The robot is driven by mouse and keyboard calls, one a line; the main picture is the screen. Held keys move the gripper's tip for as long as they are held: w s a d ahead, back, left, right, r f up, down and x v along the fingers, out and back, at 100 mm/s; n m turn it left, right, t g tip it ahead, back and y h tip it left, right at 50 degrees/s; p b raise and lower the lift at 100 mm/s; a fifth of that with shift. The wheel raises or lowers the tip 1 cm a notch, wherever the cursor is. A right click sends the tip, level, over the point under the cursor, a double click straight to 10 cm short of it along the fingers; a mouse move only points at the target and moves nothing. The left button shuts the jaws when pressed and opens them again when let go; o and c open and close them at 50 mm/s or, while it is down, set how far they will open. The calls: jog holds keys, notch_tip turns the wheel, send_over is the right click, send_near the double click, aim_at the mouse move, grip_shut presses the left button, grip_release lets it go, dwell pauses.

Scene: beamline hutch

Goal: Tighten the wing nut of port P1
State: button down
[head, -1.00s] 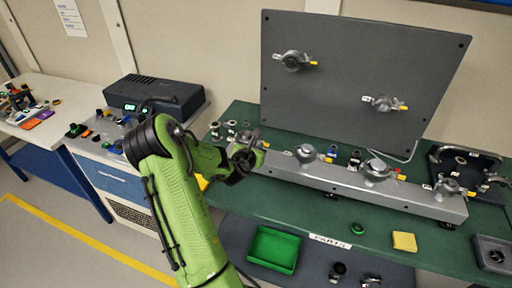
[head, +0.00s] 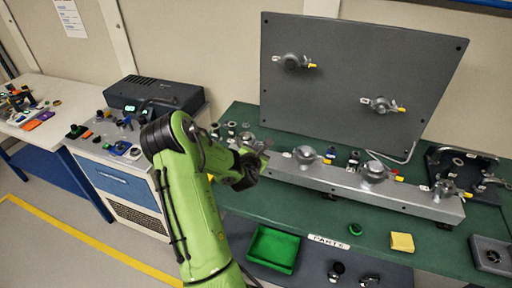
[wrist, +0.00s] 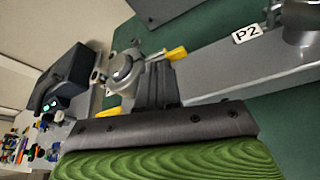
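The leftmost port clamp on the rail shows in the wrist view (wrist: 125,70) as a round grey metal clamp with a yellow-tipped wing piece (wrist: 175,53). Another yellow tip shows at its lower left. I read no P1 label; the label P2 (wrist: 246,33) stands by the neighbouring port to the right. My gripper (wrist: 165,82) has its dark fingers right beside the clamp, overlapping its right side in the picture. I cannot tell whether they touch the wing nut or how far apart they are.
The grey rail (head: 410,200) carries more clamps to the right on the green bench. A grey upright panel (head: 350,80) with two clamps stands behind. A green tray (head: 272,249), a yellow block (head: 402,242) and small parts lie at the front. A dark device (head: 155,95) stands left.

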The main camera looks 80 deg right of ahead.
jog(key=f+m+t+h+b, duration=0.1)
jog(key=m+h+b, duration=0.1)
jog(key=m+b, duration=0.3)
jog(key=f+m+t+h+b, duration=0.1)
jog(key=m+h+b, duration=0.1)
jog(key=m+b, duration=0.3)
jog(key=s+f+m+t+h+b, duration=0.1)
jog(key=m+t+h+b, duration=0.1)
jog(key=m+b, duration=0.3)
jog(key=shift+f+m+b, duration=0.3)
jog(key=shift+m+b, duration=0.1)
jog(key=shift+m, duration=0.8)
jog(key=shift+r+m+b, duration=0.1)
jog(key=shift+m+b, duration=0.2)
jog(key=c, duration=1.6)
grip_release()
jog(key=shift+r, duration=0.1)
